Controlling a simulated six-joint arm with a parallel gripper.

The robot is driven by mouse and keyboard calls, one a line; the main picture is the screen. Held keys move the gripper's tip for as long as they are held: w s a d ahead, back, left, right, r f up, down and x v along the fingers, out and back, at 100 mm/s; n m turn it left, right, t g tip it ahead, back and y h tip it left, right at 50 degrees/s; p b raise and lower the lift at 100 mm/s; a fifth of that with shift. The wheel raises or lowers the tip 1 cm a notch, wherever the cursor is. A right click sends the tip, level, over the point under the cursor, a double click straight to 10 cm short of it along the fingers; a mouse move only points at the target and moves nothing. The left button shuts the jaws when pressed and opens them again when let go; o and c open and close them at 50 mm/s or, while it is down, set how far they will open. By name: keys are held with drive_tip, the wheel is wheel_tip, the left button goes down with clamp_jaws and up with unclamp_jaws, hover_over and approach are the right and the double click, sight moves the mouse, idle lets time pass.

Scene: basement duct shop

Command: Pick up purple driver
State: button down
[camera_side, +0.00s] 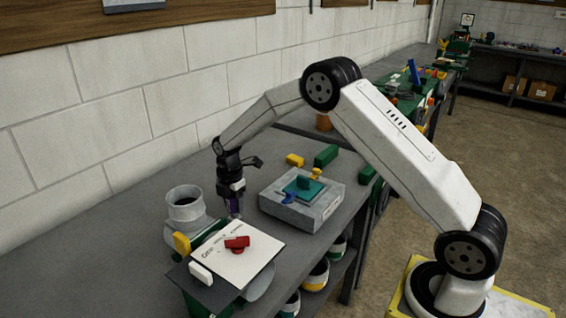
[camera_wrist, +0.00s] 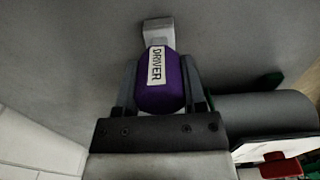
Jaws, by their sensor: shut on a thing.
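The purple driver (camera_wrist: 160,95) is between the two fingers of my gripper (camera_wrist: 160,92) in the wrist view. Its label reads DRIVER, and a grey metal end points away from the gripper. My gripper is shut on it. In the side view, my gripper (camera_side: 233,196) points down over the grey bench, and a small part of the purple driver (camera_side: 234,206) shows below it. I cannot tell whether the driver touches the bench.
A grey duct piece (camera_side: 186,208) stands left of the gripper. A white board (camera_side: 238,252) with a red item (camera_side: 237,242) is in front. A grey block (camera_side: 302,202) with teal and blue parts lies to the right. A block wall runs behind.

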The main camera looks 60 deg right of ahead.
drive_tip(key=shift+r, duration=0.15)
drive_tip(key=shift+r, duration=0.9)
drive_tip(key=s+a+r, duration=0.1)
drive_tip(key=s+r, duration=1)
drive_tip(key=s, duration=0.3)
